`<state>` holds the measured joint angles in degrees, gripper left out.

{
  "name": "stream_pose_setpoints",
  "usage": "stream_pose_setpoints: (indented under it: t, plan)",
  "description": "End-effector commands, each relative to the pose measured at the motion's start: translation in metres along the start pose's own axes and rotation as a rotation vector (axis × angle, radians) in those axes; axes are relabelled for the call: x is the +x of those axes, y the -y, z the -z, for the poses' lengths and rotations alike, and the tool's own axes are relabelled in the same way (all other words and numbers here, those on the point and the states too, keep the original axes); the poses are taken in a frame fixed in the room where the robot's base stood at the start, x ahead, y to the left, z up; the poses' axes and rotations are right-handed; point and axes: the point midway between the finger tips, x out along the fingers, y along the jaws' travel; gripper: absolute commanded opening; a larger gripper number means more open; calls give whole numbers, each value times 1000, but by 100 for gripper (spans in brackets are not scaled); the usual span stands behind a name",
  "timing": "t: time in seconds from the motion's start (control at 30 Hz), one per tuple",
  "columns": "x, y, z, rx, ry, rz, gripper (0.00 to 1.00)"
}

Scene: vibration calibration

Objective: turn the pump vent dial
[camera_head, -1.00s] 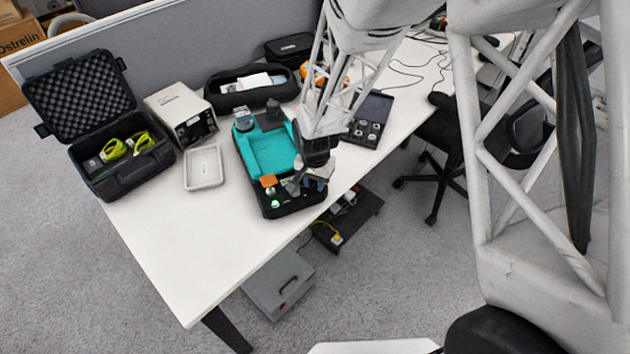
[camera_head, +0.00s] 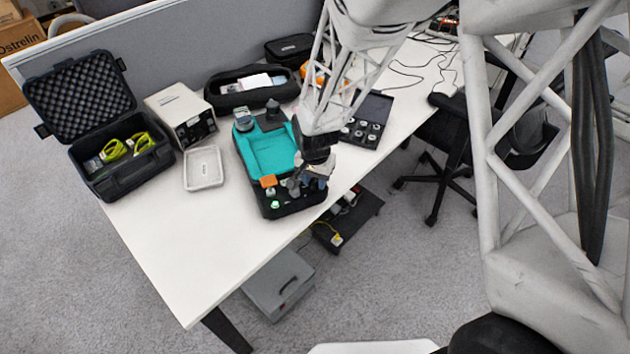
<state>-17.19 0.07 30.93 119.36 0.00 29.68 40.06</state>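A black case with a teal tray (camera_head: 268,150) lies on the white table. My gripper (camera_head: 309,183) points down over the near right corner of this case, to the right of the orange block. The fingers are small and blend with the dark parts, so I cannot tell their opening or whether they touch anything.
Left of the teal tray are a pale shallow dish (camera_head: 204,168), a beige box instrument (camera_head: 181,115) and an open black case (camera_head: 122,165) with yellow-green items. A dark tray of round parts (camera_head: 367,121) lies to the right. The table's near left area is clear.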

Motion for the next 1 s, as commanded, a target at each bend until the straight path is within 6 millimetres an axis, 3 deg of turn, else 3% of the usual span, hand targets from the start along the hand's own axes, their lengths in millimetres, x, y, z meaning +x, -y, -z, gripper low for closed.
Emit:
stream_pose_setpoints:
  t: [0.5, 1.0]
  plan:
    - [-58, 0, 0, 0, -2, 1, 38]
    - [-65, 0, 0, 0, -1, 1, 38]
